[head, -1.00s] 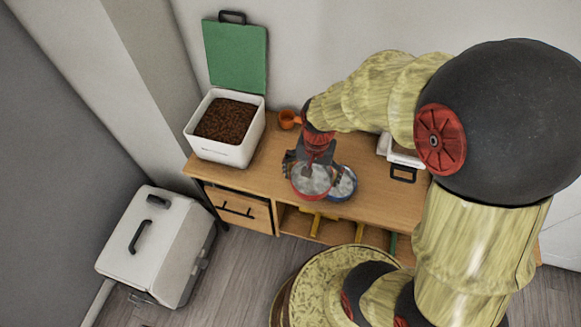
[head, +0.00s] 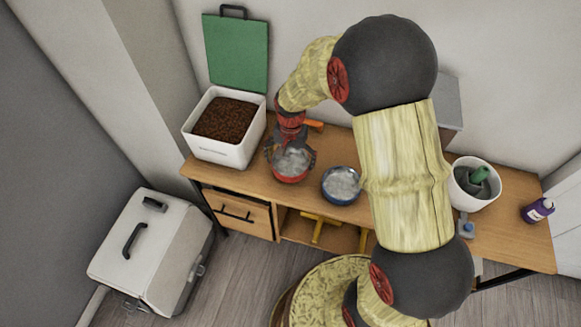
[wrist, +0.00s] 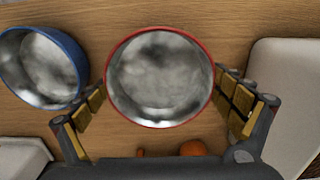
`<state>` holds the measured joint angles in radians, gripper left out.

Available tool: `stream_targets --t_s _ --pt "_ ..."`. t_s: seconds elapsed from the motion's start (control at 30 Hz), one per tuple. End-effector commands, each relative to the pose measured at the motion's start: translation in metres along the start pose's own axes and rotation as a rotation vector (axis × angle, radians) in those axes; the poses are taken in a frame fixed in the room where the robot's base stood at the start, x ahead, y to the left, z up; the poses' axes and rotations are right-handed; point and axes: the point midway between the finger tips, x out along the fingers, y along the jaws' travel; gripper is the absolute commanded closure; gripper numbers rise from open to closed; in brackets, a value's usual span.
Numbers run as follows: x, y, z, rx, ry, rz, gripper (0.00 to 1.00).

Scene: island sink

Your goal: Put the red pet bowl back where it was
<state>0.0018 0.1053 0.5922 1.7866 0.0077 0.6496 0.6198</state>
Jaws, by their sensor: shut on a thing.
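The red pet bowl (head: 290,177) is a metal bowl with a red outside, over the left part of the wooden table. My gripper (head: 290,157) is shut on it, with a finger at either side of its rim. In the wrist view the red bowl (wrist: 158,77) sits level between the fingers and looks empty. I cannot tell whether its base touches the tabletop. A blue bowl (head: 341,186) stands to its right on the table, apart from it. The blue bowl also shows at the left of the wrist view (wrist: 40,68).
A white bin of brown kibble (head: 222,148) with a raised green lid stands just left of the red bowl. An orange scoop (head: 315,126) lies behind. A white pot (head: 474,185) and a purple bottle (head: 537,210) stand at right. A grey-white box (head: 150,245) is on the floor.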

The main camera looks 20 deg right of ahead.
Motion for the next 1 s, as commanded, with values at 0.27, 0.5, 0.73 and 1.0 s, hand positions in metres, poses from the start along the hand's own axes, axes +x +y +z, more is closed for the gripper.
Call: stream_targets --t_s 0.27,0.5,0.73,1.0 --pt "0.031 0.001 0.001 0.000 -0.001 0.000 0.36" --pt "0.031 0.001 0.001 0.000 -0.001 0.001 0.36" --pt "0.034 0.001 0.001 0.000 -0.001 0.001 0.00" --pt "0.033 0.001 0.001 0.000 -0.001 0.001 0.00"
